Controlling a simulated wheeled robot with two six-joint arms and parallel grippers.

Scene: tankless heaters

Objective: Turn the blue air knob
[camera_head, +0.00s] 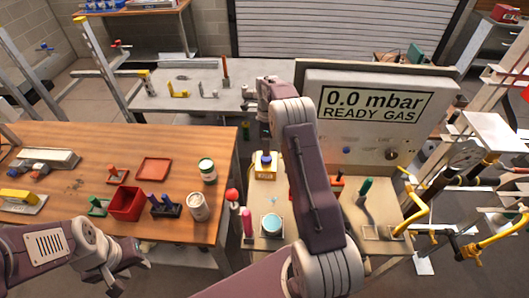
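A grey panel box (318,92) with a display reading "0.0 mbar READY GAS" stands at the right of the bench. A small blue round part (346,150) sits low on its front, and a dark round knob (391,154) is further right. A yellow block with a blue top part (265,160) stands left of the panel. My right arm crosses in front of the panel, and its gripper (265,132) points down above the yellow block. I cannot tell whether it touches it. My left gripper (130,268) looks open and empty, in front of the wooden table.
The wooden table (60,145) at left holds a red bin (127,203), cans (207,170) and small tools. A green-handled tool (365,188) stands below the panel. Yellow pipes (415,205) and a frame crowd the right. A grey bench (205,75) is behind.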

